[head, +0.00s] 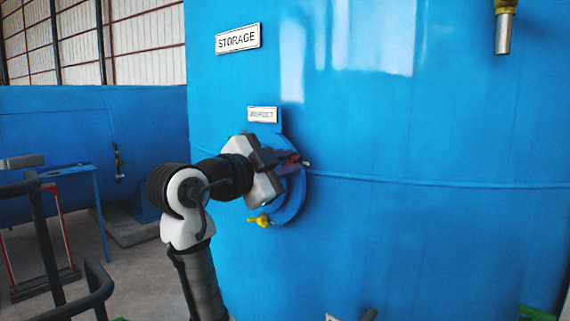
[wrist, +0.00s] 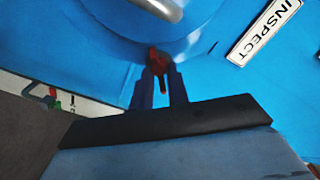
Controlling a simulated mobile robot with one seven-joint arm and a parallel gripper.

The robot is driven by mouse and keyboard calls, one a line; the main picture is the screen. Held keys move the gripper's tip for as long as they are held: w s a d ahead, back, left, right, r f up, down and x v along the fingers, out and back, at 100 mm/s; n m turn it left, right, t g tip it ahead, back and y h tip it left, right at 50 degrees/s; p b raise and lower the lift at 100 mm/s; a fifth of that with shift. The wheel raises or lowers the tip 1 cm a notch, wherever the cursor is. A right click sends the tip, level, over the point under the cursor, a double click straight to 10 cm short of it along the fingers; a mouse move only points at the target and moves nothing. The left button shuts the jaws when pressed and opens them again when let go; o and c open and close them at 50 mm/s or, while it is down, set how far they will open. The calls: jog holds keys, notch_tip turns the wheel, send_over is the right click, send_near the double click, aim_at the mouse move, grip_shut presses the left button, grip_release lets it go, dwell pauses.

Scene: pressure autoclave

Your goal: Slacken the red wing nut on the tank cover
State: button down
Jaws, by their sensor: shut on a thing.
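The red wing nut (wrist: 158,62) is at the rim of the round blue tank cover (wrist: 105,42) in the wrist view. My gripper (wrist: 158,78) is shut on it, with one dark finger on each side of the nut. In the head view the cover (head: 297,195) is on the side of the blue tank, partly hidden behind my gripper (head: 283,162). A bit of red shows by the fingers there. A yellow wing nut (head: 261,220) sits at the lower edge of the cover.
An INSPECT plate (head: 262,114) is just above the cover, and a STORAGE plate (head: 238,39) is higher up. A pipe with a yellow fitting (head: 503,30) hangs at the upper right. Railings (head: 45,240) stand at the left. The tank wall right of the cover is mostly clear.

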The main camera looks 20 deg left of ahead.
jog(key=c, duration=1.4)
grip_release()
jog(key=shift+o, duration=0.2)
